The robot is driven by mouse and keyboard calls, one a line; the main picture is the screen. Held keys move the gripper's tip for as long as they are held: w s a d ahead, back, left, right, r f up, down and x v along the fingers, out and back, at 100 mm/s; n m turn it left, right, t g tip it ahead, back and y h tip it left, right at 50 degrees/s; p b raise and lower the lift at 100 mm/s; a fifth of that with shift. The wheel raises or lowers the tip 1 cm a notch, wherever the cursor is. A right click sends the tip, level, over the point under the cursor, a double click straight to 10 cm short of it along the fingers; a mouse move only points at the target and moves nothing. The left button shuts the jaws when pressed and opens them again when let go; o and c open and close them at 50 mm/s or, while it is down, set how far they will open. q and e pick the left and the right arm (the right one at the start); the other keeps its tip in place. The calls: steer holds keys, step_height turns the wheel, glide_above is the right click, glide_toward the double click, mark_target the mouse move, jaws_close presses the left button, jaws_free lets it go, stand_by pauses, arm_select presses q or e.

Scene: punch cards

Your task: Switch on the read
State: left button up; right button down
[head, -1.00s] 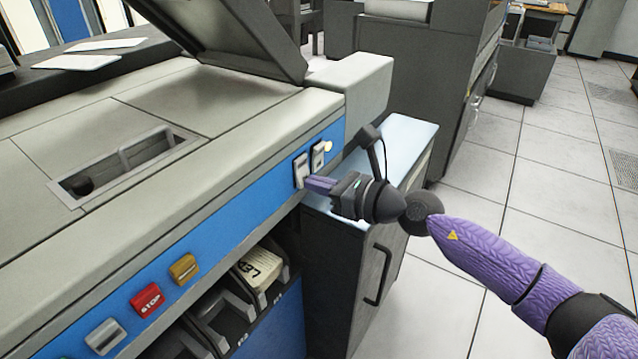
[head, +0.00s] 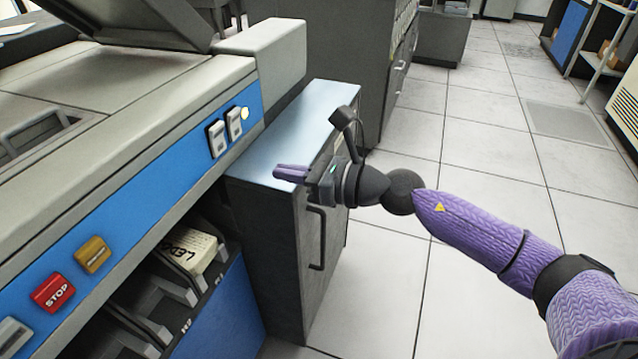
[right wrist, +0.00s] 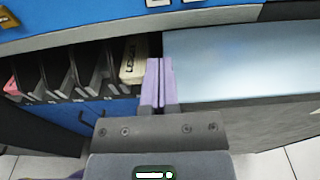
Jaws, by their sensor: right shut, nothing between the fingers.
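Two white rocker switches sit side by side in dark frames on the blue front strip of the machine: a left switch (head: 217,138) and a right switch (head: 234,123). A small pale round lamp (head: 244,113) beside them looks lit. I cannot read any labels by them. My right gripper (head: 277,172) is shut and empty, to the right of and lower than the switches, apart from them. In the right wrist view its purple fingers (right wrist: 158,62) lie together, and the switches show only as slivers at the top edge. My left gripper is not in view.
A red STOP button (head: 53,292) and a yellow button (head: 93,255) sit further left on the strip. Below are card pockets, one holding a card stack (head: 188,250). A dark cabinet with a pale blue top (head: 290,125) stands under my gripper. The tiled floor at right is open.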

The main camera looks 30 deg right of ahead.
steer(key=shift+f+v, duration=0.25)
steer(key=shift+v, duration=0.85)
steer(key=shift+f+v, duration=0.25)
steer(key=shift+v, duration=0.9)
